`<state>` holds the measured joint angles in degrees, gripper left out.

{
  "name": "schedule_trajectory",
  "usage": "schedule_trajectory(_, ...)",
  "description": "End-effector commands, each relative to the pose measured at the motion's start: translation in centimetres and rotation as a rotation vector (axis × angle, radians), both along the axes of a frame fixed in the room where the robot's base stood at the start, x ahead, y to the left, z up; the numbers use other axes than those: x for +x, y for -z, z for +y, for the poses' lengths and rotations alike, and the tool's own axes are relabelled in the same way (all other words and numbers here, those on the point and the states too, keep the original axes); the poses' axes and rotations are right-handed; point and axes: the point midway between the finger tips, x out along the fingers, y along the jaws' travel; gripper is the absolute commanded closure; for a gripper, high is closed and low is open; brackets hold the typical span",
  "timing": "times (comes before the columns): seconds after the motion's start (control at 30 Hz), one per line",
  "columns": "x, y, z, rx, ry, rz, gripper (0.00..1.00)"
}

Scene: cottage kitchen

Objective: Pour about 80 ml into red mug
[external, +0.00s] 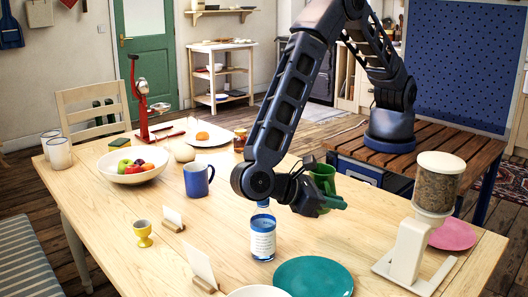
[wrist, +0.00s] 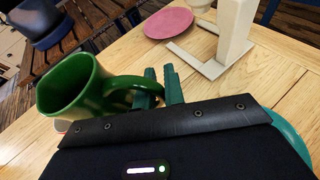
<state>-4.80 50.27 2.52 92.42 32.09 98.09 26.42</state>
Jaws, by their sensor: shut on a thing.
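My gripper (external: 327,203) is shut on the handle of a green jug (external: 322,175), above the right part of the table. In the wrist view, the green jug (wrist: 75,85) is on the left, with its handle between the gripper's fingers (wrist: 163,88). The jug looks tilted in that view, but its contents cannot be seen. I cannot make out a red mug in either view. A small pale and reddish patch shows below the jug in the wrist view, too little to identify.
A blue-and-white labelled container (external: 263,238) and a teal plate (external: 313,277) stand near the gripper. A dispenser (external: 437,185) and pink plate (external: 453,235) are right. A blue mug (external: 198,180), fruit bowl (external: 134,176) and yellow egg cup (external: 143,233) are left.

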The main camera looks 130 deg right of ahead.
Motion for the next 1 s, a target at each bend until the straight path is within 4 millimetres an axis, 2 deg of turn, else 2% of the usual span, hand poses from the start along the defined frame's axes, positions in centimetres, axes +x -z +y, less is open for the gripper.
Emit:
schedule_trajectory(0.47,-0.2,-0.1,-0.3,0.038,0.007,-0.028,1.00)
schedule_trajectory(1.0,-1.7,-0.2,-2.1,0.278,0.009,-0.228,1.00)
